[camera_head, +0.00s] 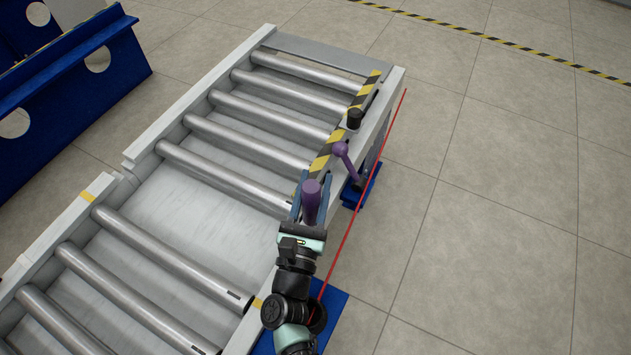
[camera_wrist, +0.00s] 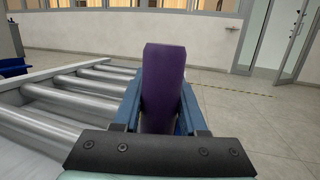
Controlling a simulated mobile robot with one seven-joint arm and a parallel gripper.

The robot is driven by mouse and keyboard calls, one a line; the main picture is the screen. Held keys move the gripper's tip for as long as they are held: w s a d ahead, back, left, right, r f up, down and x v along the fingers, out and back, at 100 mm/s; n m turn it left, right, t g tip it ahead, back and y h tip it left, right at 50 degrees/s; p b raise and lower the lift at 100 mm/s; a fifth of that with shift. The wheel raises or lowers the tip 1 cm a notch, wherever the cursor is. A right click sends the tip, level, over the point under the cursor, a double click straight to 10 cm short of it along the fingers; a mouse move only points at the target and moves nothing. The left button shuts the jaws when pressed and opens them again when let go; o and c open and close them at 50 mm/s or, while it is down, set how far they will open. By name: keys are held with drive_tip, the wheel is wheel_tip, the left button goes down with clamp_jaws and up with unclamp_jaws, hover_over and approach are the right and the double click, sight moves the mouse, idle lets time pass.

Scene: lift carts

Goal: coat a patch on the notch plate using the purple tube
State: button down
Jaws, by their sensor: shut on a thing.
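The purple tube (camera_head: 311,203) is in my gripper (camera_head: 312,190), between its two blue fingers. In the wrist view the tube (camera_wrist: 163,80) stands up between the fingers (camera_wrist: 163,108) and hides what is directly behind it. My gripper is over the right side rail of the roller cart in the head view. I cannot tell with certainty which part is the notch plate.
The roller cart (camera_head: 385,98) has several steel rollers and a yellow-black striped strip (camera_head: 364,96). A purple-knobbed lever (camera_head: 341,150) and a black knob (camera_head: 354,118) stand ahead of my gripper. A blue frame with round holes (camera_head: 80,75) is at left. Floor at right is clear.

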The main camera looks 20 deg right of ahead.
drive_tip(key=shift+s+a+r+p, duration=0.2)
drive_tip(key=shift+s+a+p, duration=0.1)
drive_tip(key=shift+s+a, duration=0.6)
drive_tip(key=s+a, duration=0.1)
drive_tip(key=a, duration=0.2)
drive_tip(key=shift+s+f, duration=0.1)
drive_tip(key=shift+s, duration=0.3)
drive_tip(key=shift+w+d+b, duration=0.6)
drive_tip(key=shift+w+d, duration=0.05)
drive_tip(key=shift+d, duration=0.25)
drive_tip(key=shift+w+d+b, duration=0.6)
drive_tip(key=shift+d, duration=0.25)
drive_tip(key=shift+w+d+b, duration=0.45)
drive_tip(key=shift+w+d, duration=0.25)
drive_tip(key=shift+d, duration=0.15)
drive_tip(key=shift+f+b, duration=0.15)
drive_tip(key=shift+b, duration=0.2)
drive_tip(key=shift+a, duration=0.1)
